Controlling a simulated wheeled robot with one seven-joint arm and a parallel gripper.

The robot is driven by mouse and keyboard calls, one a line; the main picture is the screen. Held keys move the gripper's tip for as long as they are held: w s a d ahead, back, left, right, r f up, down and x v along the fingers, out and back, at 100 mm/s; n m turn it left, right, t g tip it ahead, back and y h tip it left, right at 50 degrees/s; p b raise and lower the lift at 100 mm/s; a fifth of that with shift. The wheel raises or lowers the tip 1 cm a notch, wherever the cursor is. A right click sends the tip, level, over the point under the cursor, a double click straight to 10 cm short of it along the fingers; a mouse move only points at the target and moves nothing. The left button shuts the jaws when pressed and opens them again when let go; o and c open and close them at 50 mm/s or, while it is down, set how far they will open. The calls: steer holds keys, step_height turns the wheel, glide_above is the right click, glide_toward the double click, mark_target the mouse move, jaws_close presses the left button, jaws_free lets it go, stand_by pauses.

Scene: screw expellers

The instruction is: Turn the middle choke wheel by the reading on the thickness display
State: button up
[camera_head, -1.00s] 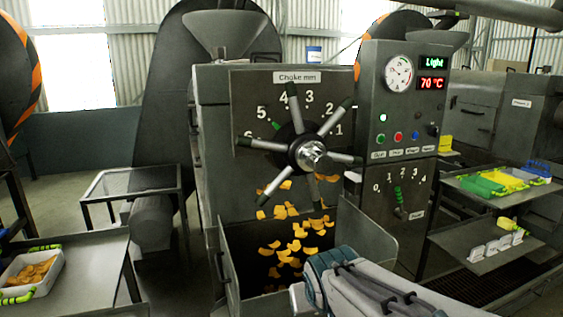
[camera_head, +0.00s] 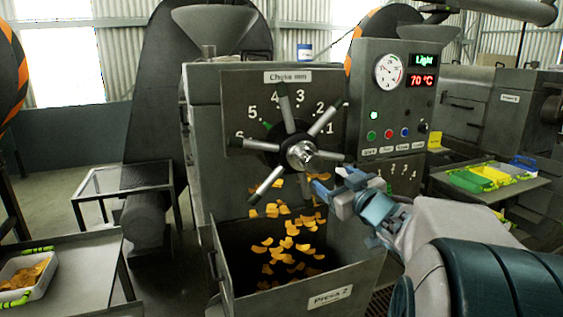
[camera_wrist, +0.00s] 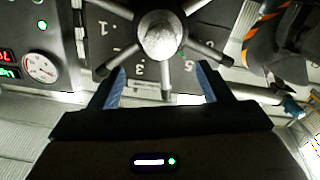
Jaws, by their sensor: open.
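The choke wheel (camera_head: 301,154) has a shiny hub and several dark-tipped spokes, on a grey panel marked "Choke mm" with a number scale. A green pointer (camera_head: 267,126) shows behind the spokes near 5. The display (camera_head: 433,62) reads "Light" in green, above a red "70 °C" display (camera_head: 422,81). My gripper (camera_head: 332,184) is open and empty, just right of and below the hub in the head view. In the wrist view, which is upside down, the hub (camera_wrist: 162,36) appears centred beyond my open fingers (camera_wrist: 160,82); contact with a spoke cannot be told.
Yellow flakes fall below the wheel into a metal bin (camera_head: 225,272) labelled as press 2. Buttons and a round gauge (camera_head: 389,71) are on the cabinet at right. A side table (camera_head: 485,190) with coloured trays stands further right. A white tray (camera_head: 28,275) of flakes is at left.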

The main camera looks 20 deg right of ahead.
mark_target(315, 165)
steer(key=w, duration=0.4)
steer(key=w+p, duration=0.1)
steer(key=w, duration=0.8)
steer(key=shift+a+p, duration=0.25)
steer(key=shift+p, duration=0.1)
steer(key=c, duration=1.4)
